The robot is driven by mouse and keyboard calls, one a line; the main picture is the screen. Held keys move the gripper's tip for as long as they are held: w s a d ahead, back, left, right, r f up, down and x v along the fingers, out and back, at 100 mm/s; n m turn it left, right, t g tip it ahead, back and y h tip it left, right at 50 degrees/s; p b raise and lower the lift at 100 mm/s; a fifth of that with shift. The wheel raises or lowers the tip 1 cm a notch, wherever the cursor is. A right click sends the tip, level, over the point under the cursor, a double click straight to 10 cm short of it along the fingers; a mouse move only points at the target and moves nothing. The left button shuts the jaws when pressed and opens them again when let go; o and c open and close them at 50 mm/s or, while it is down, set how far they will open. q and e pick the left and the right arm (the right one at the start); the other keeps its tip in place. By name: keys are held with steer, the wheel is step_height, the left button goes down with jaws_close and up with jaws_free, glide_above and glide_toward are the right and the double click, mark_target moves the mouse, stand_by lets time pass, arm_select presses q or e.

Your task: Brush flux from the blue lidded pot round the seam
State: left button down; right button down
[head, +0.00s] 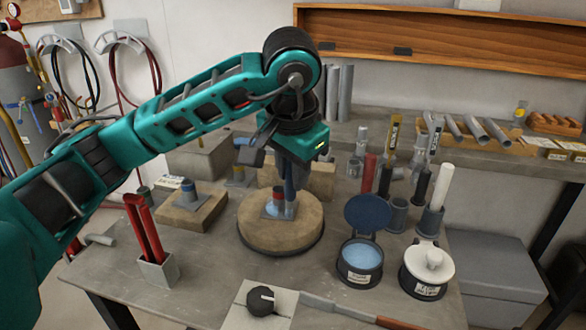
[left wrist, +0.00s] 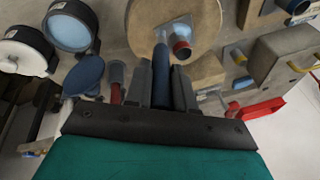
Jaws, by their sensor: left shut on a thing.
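The blue pot (head: 359,263) stands on the bench with its round dark blue lid (head: 368,213) swung up; light blue flux shows inside. The pot (left wrist: 72,28) and lid (left wrist: 84,74) also show in the left wrist view. A pipe joint (head: 272,209), with a light blue sleeve and reddish end, stands on a round tan board (head: 262,235). My left gripper (head: 287,200) is above the board, pointing down beside the joint. It is shut on a slim dark blue brush (left wrist: 161,78).
A white-lidded pot (head: 428,265) stands right of the blue pot. Holders with upright tools (head: 432,205) are behind it. Red-handled tongs (head: 146,230) stand at the left. A black knob (head: 262,300) and a red-handled tool (head: 345,311) lie at the front edge.

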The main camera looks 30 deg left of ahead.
arm_select(q)
steer(key=shift+w+f, duration=0.1)
steer(key=shift+w, duration=0.05)
steer(key=shift+w+a, duration=0.65)
steer(key=shift+w, duration=1.55)
steer(key=shift+s+d, duration=0.25)
steer(key=shift+s, duration=0.6)
steer(key=shift+s+d, duration=0.25)
steer(key=shift+s, duration=0.55)
steer(key=shift+s+d, duration=0.25)
steer(key=shift+s, duration=0.6)
steer(key=shift+w+a, duration=0.2)
steer(key=shift+w, duration=0.4)
steer(key=shift+w+a, duration=0.15)
steer(key=shift+w, duration=0.5)
steer(key=shift+w, duration=0.1)
